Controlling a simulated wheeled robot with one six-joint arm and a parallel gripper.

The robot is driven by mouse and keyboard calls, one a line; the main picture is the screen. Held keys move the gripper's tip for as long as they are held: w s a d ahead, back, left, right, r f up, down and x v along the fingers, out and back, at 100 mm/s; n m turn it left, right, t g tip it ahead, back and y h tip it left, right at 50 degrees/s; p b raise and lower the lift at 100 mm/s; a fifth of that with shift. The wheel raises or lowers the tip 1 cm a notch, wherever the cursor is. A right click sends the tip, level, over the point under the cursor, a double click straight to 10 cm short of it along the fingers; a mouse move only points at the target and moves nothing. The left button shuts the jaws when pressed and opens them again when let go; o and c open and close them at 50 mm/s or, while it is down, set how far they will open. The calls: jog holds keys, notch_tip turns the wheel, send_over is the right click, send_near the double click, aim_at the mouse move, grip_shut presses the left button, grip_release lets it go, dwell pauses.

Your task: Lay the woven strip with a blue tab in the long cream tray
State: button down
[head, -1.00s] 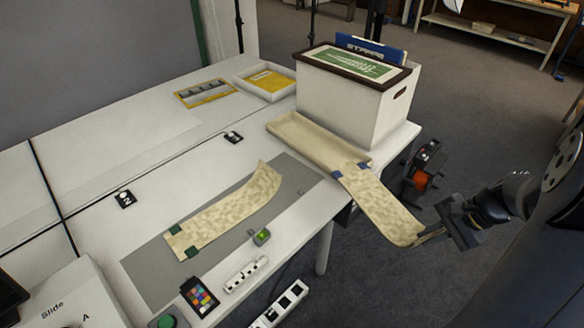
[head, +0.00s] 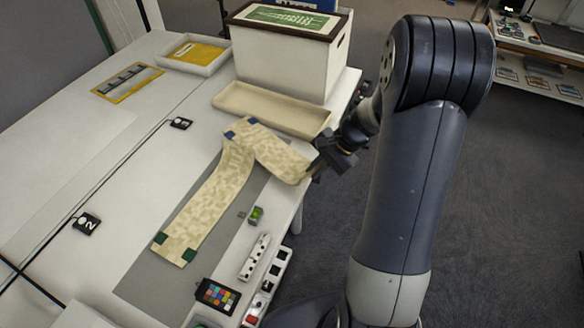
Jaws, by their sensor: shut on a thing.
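The woven strip with blue tabs (head: 278,157) is cream and mottled. My gripper (head: 312,168) is shut on its right end, near the table's front edge. Its blue-tabbed end points left, in front of the long cream tray (head: 275,122), and appears to lie over the far end of a second woven strip. The tray is empty where I see it and stands in front of the white box. The second strip, with green tabs (head: 205,207), lies along the grey mat. I cannot tell whether the two strips touch.
The white box (head: 285,62) stands behind the tray with a framed green picture on top. A shallow tray with a yellow folder (head: 187,51) is at the back left. A colour card (head: 217,295), a small green-lit device (head: 257,215) and a white scale bar (head: 254,257) lie near the front edge.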

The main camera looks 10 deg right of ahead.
aim_at(293, 175)
jog(key=w+a+f, duration=0.3)
jog(key=a, duration=0.1)
jog(key=shift+a, duration=0.1)
jog(key=shift+w+a+f, duration=0.2)
jog(key=shift+f, duration=0.1)
jog(key=shift+f, duration=0.2)
jog(key=c, duration=1.5)
grip_release()
jog(key=shift+s+r, duration=0.1)
